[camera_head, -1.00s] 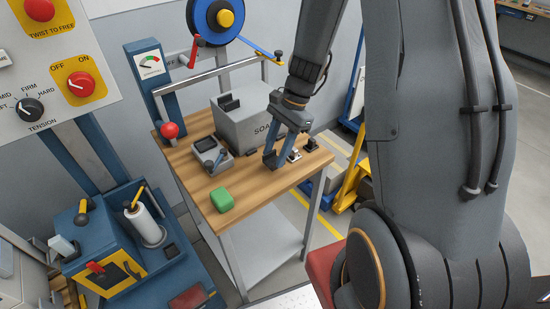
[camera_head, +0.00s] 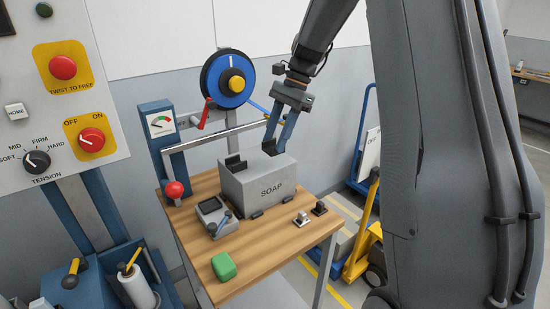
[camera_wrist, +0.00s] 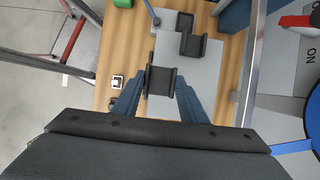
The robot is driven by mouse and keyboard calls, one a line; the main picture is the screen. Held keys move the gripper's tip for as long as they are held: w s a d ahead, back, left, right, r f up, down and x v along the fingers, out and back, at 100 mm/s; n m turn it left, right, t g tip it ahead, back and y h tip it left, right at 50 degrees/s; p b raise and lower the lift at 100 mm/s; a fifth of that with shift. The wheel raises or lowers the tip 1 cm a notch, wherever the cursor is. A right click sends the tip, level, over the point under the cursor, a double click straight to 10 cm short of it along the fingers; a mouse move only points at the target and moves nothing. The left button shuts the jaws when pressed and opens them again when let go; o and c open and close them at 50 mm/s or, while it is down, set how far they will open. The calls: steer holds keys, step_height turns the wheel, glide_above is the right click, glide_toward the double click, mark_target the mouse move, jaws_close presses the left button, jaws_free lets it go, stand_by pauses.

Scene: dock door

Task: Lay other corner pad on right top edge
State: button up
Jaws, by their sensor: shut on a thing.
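The grey box marked SOAP (camera_head: 262,187) stands on the wooden table. One dark corner pad (camera_head: 236,164) sits on its left top edge; it also shows in the wrist view (camera_wrist: 192,45). My gripper (camera_head: 276,147) points down over the right part of the box top. In the wrist view it is shut on the other dark corner pad (camera_wrist: 161,83), which lies between the two blue fingers. This pad is over the box's right edge in that view's picture of the box top; I cannot tell whether it touches.
The table (camera_head: 250,255) also holds a grey device with a lever (camera_head: 215,213), a green block (camera_head: 223,266), a silver buckle (camera_head: 302,219) and a small black piece (camera_head: 320,208). A metal rail (camera_head: 210,138) and blue strap reel (camera_head: 228,78) stand behind the box.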

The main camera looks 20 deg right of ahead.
steer(key=w+d+r+b, duration=0.1)
steer(key=w+d+r, duration=0.1)
steer(key=w+r, duration=0.3)
steer(key=w+d+r, duration=0.1)
steer(key=w+r, duration=0.2)
steer(key=r, duration=0.4)
step_height(320, 180, down, 17)
steer(key=p, duration=0.5)
steer(key=shift+s+f, duration=0.1)
steer(key=shift+f, duration=0.05)
steer(key=shift+f, duration=0.15)
steer(key=o, duration=1)
